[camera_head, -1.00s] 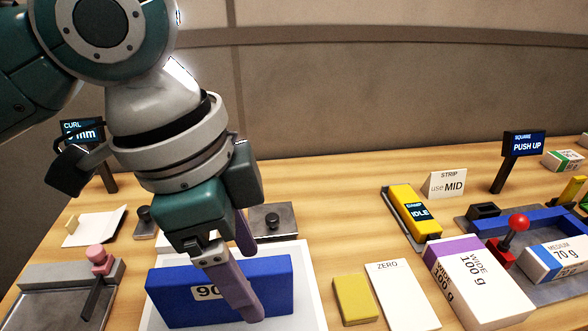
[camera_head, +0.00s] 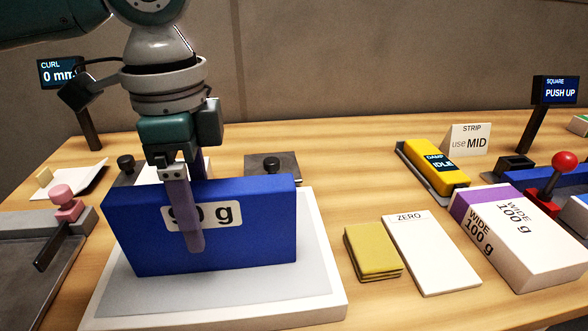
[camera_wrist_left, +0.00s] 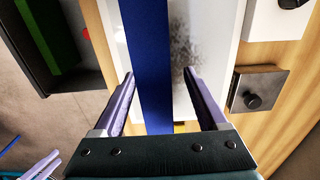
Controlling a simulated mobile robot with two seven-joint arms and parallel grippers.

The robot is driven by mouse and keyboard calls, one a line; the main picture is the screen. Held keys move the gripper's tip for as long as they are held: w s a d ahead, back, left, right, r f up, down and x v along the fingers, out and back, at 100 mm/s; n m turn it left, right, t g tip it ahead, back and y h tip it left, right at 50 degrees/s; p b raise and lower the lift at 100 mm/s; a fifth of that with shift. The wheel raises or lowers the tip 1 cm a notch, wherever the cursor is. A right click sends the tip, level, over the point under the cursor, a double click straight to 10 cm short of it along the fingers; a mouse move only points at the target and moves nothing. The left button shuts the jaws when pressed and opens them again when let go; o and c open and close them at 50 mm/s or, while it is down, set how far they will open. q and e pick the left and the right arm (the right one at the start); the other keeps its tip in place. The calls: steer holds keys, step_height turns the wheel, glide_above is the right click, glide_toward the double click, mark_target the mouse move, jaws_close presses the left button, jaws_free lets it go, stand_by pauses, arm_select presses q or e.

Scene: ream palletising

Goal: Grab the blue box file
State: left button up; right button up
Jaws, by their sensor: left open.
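The blue box file (camera_head: 262,220) stands upright on a white-rimmed platform (camera_head: 325,262). Its front label is partly covered by a finger. My left gripper (camera_head: 192,235) is over it with jaws open, one purple finger in front of the box and the other behind it, mostly hidden. In the left wrist view the box's blue top edge (camera_wrist_left: 150,60) runs between the two spread fingers (camera_wrist_left: 160,75), with a gap on each side. Purple finger-like parts, apparently my right gripper (camera_wrist_left: 40,166), show at that view's lower left corner.
To the right lie a yellow pad (camera_head: 373,252), a white ZERO card (camera_head: 428,262) and a white and purple WIDE 100 g ream (camera_head: 520,235). A pink-knobbed grey fixture (camera_head: 68,205) stands close at the left. A black-knobbed plate (camera_head: 273,168) is behind.

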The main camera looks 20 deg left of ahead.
mark_target(207, 235)
arm_select(q)
steer(key=f, duration=0.4)
steer(key=shift+s+d+f, duration=0.15)
steer(key=shift+d+f, duration=0.15)
steer(key=shift+c, duration=0.3)
jaws_close()
steer(key=shift+r, duration=0.1)
